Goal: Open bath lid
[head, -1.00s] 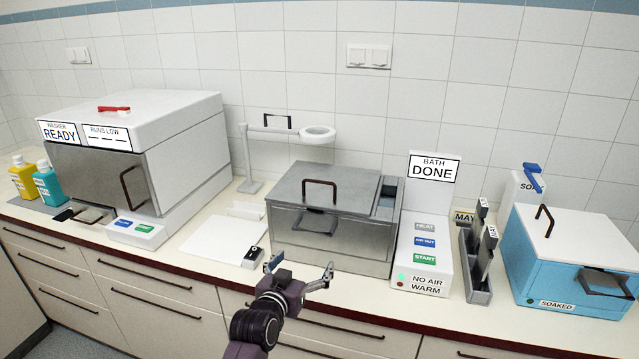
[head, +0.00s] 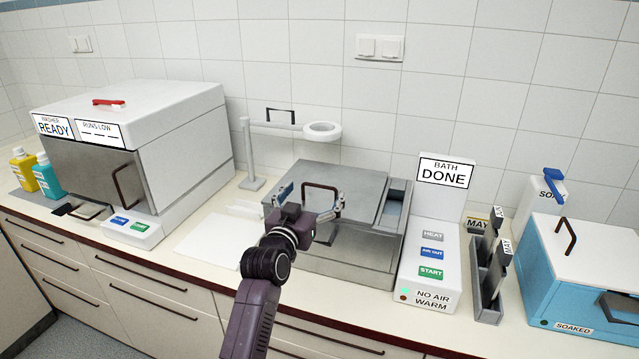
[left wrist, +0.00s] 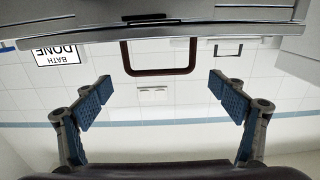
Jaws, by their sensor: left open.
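The steel bath (head: 365,262) stands on the counter with its flat grey lid (head: 352,178) lying closed on top. A dark loop handle (head: 321,186) rises from the lid; it also shows in the left wrist view as a dark loop (left wrist: 160,71). My left gripper (head: 312,197) is open at the handle's front, one finger on each side of it in the head view. In the left wrist view my fingers (left wrist: 162,98) are spread wide, with the handle between and beyond them, not gripped. My gripper hides part of the bath's front. My right gripper is not in view.
The bath's control panel (head: 432,250) with a DONE sign (head: 444,174) stands close on the right. A white stand with a ring (head: 322,131) is behind. The washer (head: 130,140) is left; a blue box (head: 575,275) is right.

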